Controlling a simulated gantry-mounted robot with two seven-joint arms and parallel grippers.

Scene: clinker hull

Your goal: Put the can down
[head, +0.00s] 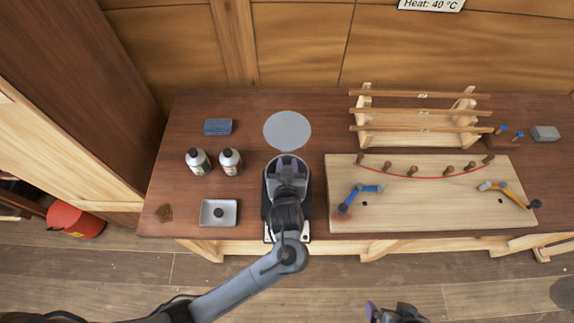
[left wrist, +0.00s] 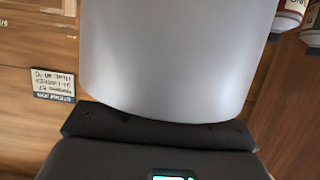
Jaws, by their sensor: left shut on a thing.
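My left gripper (head: 287,168) is over the front of the bench, just in front of a flat grey disc (head: 287,130). It is shut on the can (left wrist: 178,55), a smooth silver-grey cylinder that fills the middle of the left wrist view. In the head view the can is largely hidden by my gripper and wrist, so whether its base touches anything cannot be told. A dark block with a pale front edge (head: 272,235) lies under my left wrist. My right gripper (head: 385,314) is at the bottom edge, off the bench, partly cut off.
Two bottles (head: 199,162) (head: 231,162), a blue block (head: 218,127) and a pale dish (head: 218,213) stand left. A wooden board (head: 420,221) with pegs and clamps lies right, before a wooden rack (head: 415,110). The disc's top is bare.

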